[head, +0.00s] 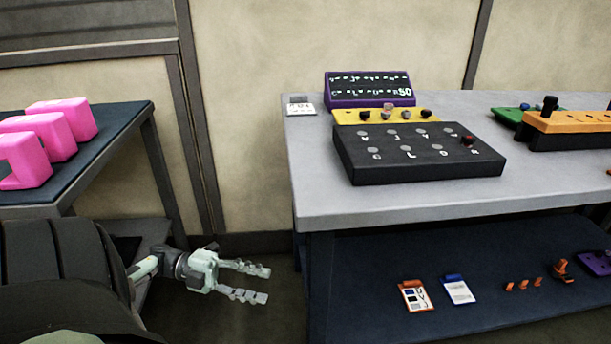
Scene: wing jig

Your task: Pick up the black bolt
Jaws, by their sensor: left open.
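Several small bolts stand in a row on a yellow rack on the grey table. One at the rack's right end looks black (425,114). Another dark bolt (365,115) stands at the rack's left end. Their exact colours are hard to tell at this size. A larger black bolt-like piece (549,104) stands on the orange block at the right. My left gripper (266,284) is open and empty, low in front of the gap between the two tables, left of and below the grey tabletop. My right gripper is not in view.
The grey table (310,195) holds a black lettered block (400,172) with a dark reddish bolt, a purple display (370,88) and an orange block (575,122). Cards and small orange parts lie on the lower shelf (380,270). Pink blocks (40,140) sit on the left table.

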